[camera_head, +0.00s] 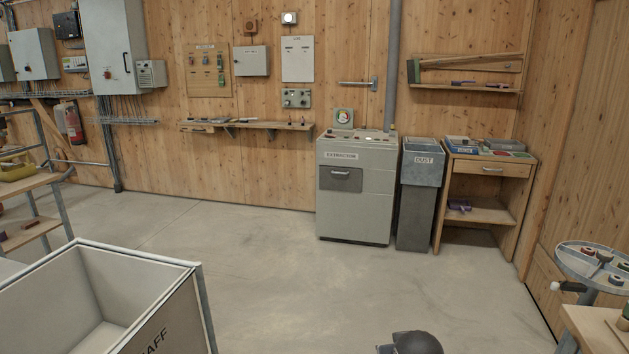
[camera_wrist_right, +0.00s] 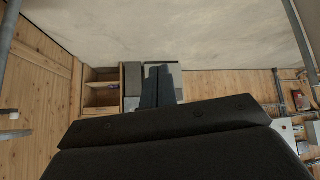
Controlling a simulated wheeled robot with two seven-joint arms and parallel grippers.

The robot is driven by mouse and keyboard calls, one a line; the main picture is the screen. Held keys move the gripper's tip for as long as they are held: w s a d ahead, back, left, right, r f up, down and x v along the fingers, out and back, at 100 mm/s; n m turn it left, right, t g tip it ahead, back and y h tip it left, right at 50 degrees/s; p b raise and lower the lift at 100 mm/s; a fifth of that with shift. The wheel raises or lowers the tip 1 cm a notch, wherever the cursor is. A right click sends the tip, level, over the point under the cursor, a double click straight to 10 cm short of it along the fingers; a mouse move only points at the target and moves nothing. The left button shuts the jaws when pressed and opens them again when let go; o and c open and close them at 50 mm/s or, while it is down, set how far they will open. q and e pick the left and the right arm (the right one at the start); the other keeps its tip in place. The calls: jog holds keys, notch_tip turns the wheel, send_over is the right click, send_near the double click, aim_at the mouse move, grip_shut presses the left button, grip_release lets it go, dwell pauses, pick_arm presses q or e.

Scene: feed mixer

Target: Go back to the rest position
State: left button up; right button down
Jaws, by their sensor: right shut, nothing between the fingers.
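My right gripper (camera_wrist_right: 157,72) shows in the right wrist view as two dark fingers held together, shut with nothing between them. It is in open air, and the room behind it appears upside down. In the head view a dark rounded part of my own arm (camera_head: 411,343) shows at the bottom edge; the fingers are not seen there. My left gripper is in neither view.
A grey extractor cabinet (camera_head: 355,205), a dust bin (camera_head: 416,205) and a wooden side table (camera_head: 488,168) stand along the back wall. A large open bin (camera_head: 190,290) is at the front left. A round tray (camera_head: 575,268) stands at the right. The middle floor is clear.

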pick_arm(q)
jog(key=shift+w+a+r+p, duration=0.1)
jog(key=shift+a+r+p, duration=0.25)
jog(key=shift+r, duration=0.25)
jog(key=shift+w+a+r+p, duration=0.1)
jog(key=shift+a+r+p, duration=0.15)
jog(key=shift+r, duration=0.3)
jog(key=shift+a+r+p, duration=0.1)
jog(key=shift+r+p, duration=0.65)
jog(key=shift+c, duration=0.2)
pick_arm(e)
jog(key=s+a+f+g, duration=0.1)
jog(key=s+f, duration=0.4)
jog(key=s, duration=0.6)
jog(key=s+a+f+n+g+y, duration=0.1)
jog(key=s+f, duration=0.4)
jog(key=s, duration=0.6)
jog(key=s+a+f+g+y, duration=0.1)
jog(key=s+a+f+g, duration=0.2)
jog(key=s, duration=0.9)
notch_tip(320, 180, down, 3)
jog(key=shift+a+r+n+g, duration=0.2)
jog(key=shift+n+g, duration=0.1)
jog(key=shift+g, duration=0.2)
